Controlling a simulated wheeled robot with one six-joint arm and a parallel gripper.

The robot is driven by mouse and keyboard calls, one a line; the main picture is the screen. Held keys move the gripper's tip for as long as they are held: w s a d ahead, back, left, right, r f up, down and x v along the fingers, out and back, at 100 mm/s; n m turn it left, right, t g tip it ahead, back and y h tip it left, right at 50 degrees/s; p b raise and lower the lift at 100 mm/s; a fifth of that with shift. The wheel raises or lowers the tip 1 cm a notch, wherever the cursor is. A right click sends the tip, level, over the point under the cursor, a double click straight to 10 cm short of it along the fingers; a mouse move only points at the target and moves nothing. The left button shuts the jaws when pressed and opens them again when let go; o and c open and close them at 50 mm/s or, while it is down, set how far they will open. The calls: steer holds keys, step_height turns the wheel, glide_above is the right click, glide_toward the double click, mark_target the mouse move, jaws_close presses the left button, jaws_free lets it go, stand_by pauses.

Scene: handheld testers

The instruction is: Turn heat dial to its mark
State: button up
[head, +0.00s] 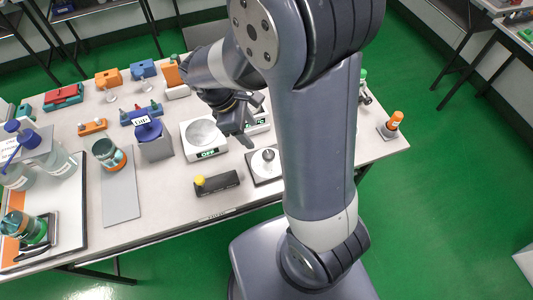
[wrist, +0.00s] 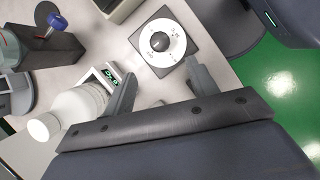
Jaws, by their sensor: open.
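The dial is a dark grey knob (wrist: 160,41) on a round white face with small dark marks, set on a dark-edged square plate (wrist: 188,42). In the head view the dial (head: 267,156) is near the table's front edge, just left of my arm. My gripper (head: 240,137) is above the table, behind and left of the dial in that view. In the wrist view my gripper (wrist: 164,84) has its two fingers apart with nothing between them. The knob lies beyond the fingertips, untouched. I cannot tell which mark is the target.
A white scale (head: 203,153) with a green display stands left of my gripper. A dark block with a yellow knob (head: 199,180) sits left of the dial. A white bottle (wrist: 75,112) is close to the left finger in the wrist view. An orange-capped item (head: 394,120) stands at the right.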

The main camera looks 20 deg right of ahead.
mark_target(268, 154)
steer(key=x, duration=1.1)
steer(key=shift+s+d+r, duration=0.1)
steer(key=c, duration=1)
steer(key=shift+o, duration=0.2)
